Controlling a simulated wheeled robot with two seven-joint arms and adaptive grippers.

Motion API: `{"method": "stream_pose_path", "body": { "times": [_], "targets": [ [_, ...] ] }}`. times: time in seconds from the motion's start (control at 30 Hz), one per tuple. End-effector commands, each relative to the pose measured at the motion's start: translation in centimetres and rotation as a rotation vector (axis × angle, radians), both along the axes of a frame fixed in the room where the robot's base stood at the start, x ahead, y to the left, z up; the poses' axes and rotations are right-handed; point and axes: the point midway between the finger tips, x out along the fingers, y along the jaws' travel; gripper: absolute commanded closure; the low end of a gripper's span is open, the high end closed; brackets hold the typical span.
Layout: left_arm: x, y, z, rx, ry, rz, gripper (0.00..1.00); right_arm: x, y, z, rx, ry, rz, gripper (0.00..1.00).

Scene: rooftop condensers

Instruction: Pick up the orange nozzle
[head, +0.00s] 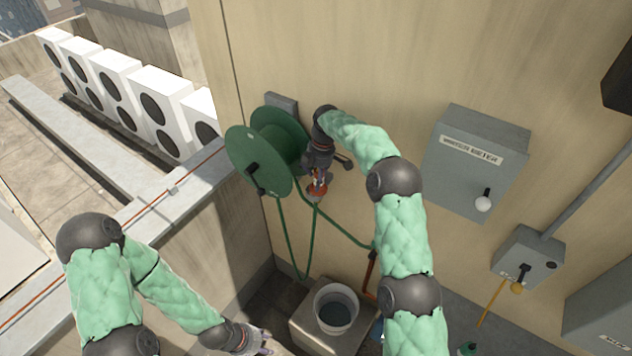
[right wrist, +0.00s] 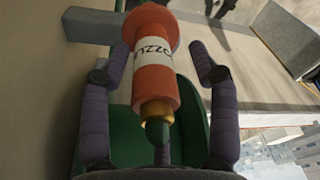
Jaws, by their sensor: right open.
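The orange nozzle (right wrist: 154,75) has a white label band and a brass collar joined to a green hose end. In the right wrist view it lies between the two fingers of my right gripper (right wrist: 170,70), which are open with a gap on either side. In the head view my right gripper (head: 318,180) is at the front right of the green hose reel (head: 262,155), with the nozzle (head: 317,190) at its fingers, partly hidden. My left gripper (head: 262,345) is low near the bottom edge, left of the bucket; its fingers are too small to judge.
The green hose (head: 313,240) hangs in loops below the reel. A grey bucket (head: 335,308) stands on a block (head: 305,325) below. A grey meter box (head: 475,160) and a switch box (head: 528,257) are on the wall to the right. White condensers (head: 115,85) stand beyond the parapet.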

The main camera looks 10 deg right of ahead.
Motion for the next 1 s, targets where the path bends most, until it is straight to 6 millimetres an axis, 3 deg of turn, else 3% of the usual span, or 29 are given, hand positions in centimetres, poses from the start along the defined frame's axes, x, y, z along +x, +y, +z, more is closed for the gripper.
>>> {"method": "stream_pose_path", "body": {
  "times": [0.17,0.4,0.43,0.63,1.0],
  "targets": [
    [0.0,0.0,0.7,0.0,0.0,0.0,0.6,0.1,0.2,-1.3,0.0,-0.004,-0.002,0.4],
    [0.0,0.0,0.6,0.0,0.0,0.0,0.6,0.1,0.2,-1.5,0.001,-0.008,-0.002,0.4],
    [0.0,0.0,0.6,0.0,0.0,0.0,0.6,0.1,0.2,-1.5,0.001,-0.008,-0.002,0.43],
    [0.0,0.0,0.6,0.0,0.0,0.0,0.6,0.1,0.2,-1.4,0.001,-0.007,-0.001,0.99],
    [0.0,0.0,0.4,0.0,0.0,0.0,0.6,0.2,0.2,-1.0,0.002,-0.008,-0.001,1.0]
  ]
}}
